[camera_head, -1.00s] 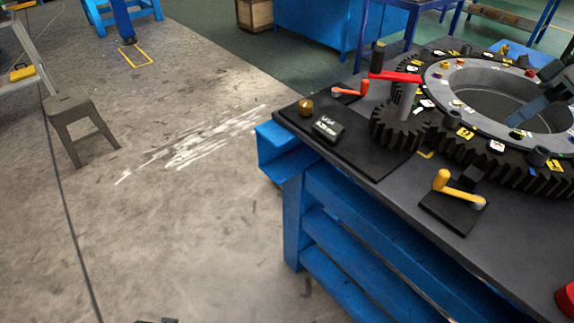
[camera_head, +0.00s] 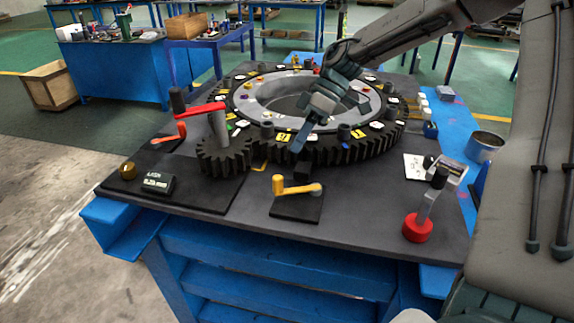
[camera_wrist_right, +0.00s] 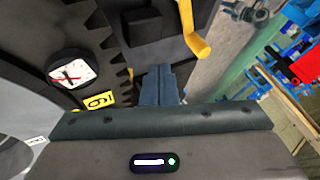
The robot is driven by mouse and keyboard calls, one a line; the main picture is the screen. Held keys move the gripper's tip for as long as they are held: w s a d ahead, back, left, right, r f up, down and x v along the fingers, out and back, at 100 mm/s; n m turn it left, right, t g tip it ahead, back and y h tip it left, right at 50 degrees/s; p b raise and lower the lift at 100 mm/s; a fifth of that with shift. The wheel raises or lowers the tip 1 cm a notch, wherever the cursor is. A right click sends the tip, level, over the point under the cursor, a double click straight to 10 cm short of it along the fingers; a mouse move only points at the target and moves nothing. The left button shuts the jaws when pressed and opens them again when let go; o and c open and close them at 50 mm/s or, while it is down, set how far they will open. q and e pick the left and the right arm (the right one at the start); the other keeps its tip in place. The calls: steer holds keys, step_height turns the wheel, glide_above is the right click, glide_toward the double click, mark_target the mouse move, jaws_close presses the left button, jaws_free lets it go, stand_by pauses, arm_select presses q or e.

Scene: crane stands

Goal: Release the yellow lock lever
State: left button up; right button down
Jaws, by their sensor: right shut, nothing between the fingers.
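The yellow lock lever (camera_head: 296,188) sits on a small black base plate (camera_head: 297,206) at the front of the grey table. Its knob stands upright at the left end and its arm points right. It also shows in the right wrist view (camera_wrist_right: 192,35), at the top. My right gripper (camera_head: 299,146) is shut and empty, pointing down over the gear's front edge, just behind the lever and apart from it. Its closed fingers (camera_wrist_right: 161,84) show in the right wrist view, below the lever. My left gripper is not in view.
A large toothed gear ring (camera_head: 345,155) with colored tags fills the table behind the lever. A small gear with a red crank (camera_head: 205,109) stands left of it. A red-based stand (camera_head: 418,228) is at front right. A small display box (camera_head: 157,183) is at front left.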

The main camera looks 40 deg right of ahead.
steer(key=x, duration=0.4)
steer(key=shift+s+a+r, duration=0.25)
steer(key=shift+s+a, duration=0.85)
steer(key=shift+a, duration=0.1)
steer(key=shift+s+a, duration=0.2)
steer(key=shift+a, duration=0.05)
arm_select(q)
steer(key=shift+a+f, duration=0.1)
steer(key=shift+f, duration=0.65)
arm_select(e)
steer(key=shift+w+f, duration=0.1)
arm_select(q)
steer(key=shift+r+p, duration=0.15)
steer(key=shift+p, duration=0.15)
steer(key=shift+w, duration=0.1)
